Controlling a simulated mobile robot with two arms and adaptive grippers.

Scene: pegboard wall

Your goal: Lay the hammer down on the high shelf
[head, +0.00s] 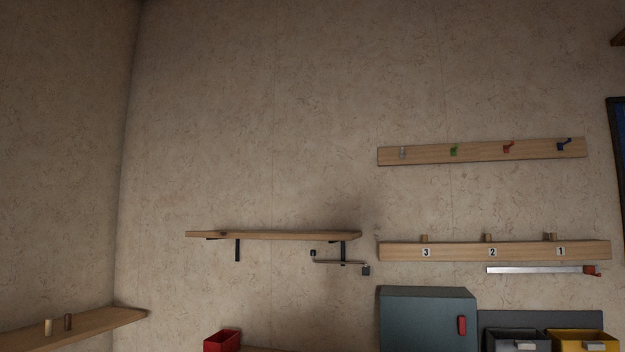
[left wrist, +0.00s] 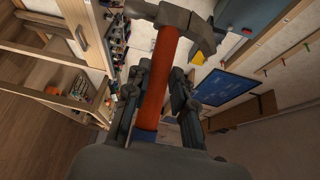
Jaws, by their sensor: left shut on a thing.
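The hammer (left wrist: 157,72) fills the middle of the left wrist view. It has an orange-red handle and a dark grey head at the top of the picture. My left gripper (left wrist: 158,84) is shut on the handle, one finger on each side, with the head beyond the fingertips. In the head view, a wooden wall shelf (head: 270,236) on dark brackets, likely the high shelf, has a bare-looking front edge; its top is seen almost edge-on. Neither gripper nor the hammer shows in the head view. My right gripper is not seen.
A lever-like tool (head: 340,262) hangs by the shelf's right bracket. Right of it are a numbered rail (head: 400,252), a hook rail (head: 480,152) and a grey cabinet (head: 428,318). A red bin (head: 222,341) is below. The wall above the shelf is clear.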

